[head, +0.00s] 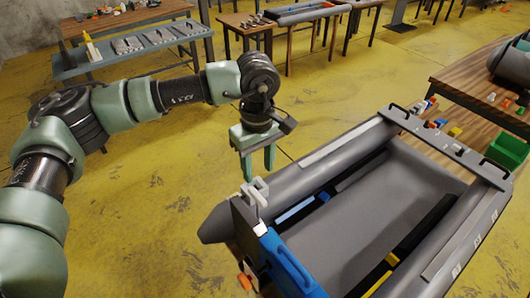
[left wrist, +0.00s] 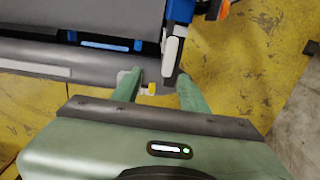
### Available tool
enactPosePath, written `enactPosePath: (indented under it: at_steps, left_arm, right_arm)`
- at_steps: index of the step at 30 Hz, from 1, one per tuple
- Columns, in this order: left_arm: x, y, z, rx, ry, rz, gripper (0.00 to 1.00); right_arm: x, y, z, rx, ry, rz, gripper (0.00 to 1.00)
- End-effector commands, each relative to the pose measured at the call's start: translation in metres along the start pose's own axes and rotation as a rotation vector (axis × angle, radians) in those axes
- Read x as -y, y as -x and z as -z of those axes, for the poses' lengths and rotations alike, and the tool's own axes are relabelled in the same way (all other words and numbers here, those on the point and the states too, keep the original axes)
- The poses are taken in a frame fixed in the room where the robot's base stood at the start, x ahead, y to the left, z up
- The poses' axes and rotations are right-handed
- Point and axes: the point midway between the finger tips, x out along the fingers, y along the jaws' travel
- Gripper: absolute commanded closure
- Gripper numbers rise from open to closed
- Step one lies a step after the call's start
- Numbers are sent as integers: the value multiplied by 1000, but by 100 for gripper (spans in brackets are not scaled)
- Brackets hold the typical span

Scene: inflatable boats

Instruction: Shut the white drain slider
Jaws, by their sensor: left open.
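A white fitting (head: 256,190) stands at the top of the boat's near-left corner, beside the blue panel (head: 285,262). It looks like the drain slider. The grey inflatable boat (head: 375,205) lies to its right and behind. My left gripper (head: 259,175) points down, open and empty, with its fingertips just above or behind the fitting. In the left wrist view, a white strip (left wrist: 170,50) shows just beyond the fingers (left wrist: 159,76). I cannot tell whether anything touches. My right gripper is out of view.
A wooden table (head: 455,75) with small parts and a green bin (head: 508,150) stands at the right. A grey-blue bench (head: 130,52) stands at the back left. The yellow floor (head: 140,220) left of the boat is clear.

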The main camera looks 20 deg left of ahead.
Motion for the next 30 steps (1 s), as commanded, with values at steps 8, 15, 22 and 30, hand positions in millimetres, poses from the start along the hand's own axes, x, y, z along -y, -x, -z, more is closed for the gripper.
enactPosePath:
  at_steps: [8,15,22,30]
  left_arm:
    - [1,-22,-1,3,0,2,56]
    - [0,-57,-1,4,0,1,56]
    - [0,-92,-2,4,0,-1,56]
    - [0,-100,-2,3,0,-1,56]
  right_arm:
    - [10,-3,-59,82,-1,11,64]
    - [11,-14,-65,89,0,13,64]
    - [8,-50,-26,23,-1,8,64]
    - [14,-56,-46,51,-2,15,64]
